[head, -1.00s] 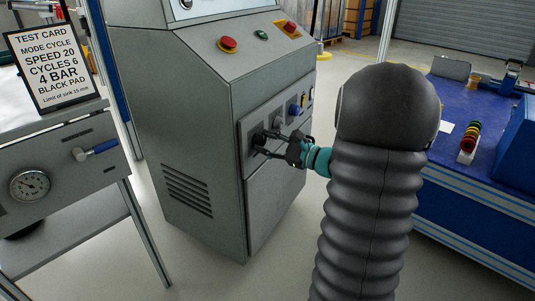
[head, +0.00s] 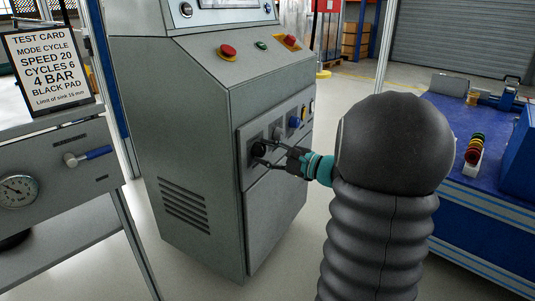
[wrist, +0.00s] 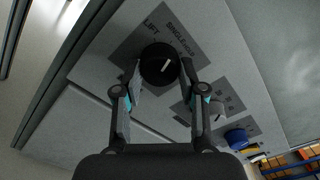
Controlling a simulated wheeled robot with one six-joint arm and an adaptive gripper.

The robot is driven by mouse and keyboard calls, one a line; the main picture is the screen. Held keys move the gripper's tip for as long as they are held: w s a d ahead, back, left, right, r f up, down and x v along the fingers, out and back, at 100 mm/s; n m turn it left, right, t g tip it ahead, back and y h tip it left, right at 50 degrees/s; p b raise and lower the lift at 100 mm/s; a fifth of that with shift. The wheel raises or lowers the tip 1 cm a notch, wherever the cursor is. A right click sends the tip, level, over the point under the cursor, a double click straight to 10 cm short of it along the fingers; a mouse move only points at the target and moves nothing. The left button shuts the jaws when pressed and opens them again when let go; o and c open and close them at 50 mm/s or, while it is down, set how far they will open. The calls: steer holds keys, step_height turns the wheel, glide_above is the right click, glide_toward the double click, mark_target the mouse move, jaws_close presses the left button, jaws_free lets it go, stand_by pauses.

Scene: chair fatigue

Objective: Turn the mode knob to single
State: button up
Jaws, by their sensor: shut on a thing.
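The black round mode knob (wrist: 155,58) sits on a grey label plate on the cabinet's front panel; it also shows in the head view (head: 258,149). "LIFT" and "SINGLE" are readable above it in the wrist view, with another word partly blurred to their right. A short white mark shows on the knob's face, slanting; which label it points at I cannot tell. My gripper (wrist: 161,70) is shut on the knob, one finger on each side. In the head view my gripper (head: 263,152) reaches the panel from the right.
A blue knob (wrist: 237,138) and a grey switch (wrist: 218,110) sit beside the mode knob. The cabinet (head: 185,130) carries red buttons on top. A test card (head: 48,68) reads "MODE CYCLE". A blue bench (head: 445,215) stands at the right, with floor between.

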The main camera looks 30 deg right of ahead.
steer(key=o, duration=1.1)
steer(key=shift+o, duration=0.2)
steer(key=v, duration=1.2)
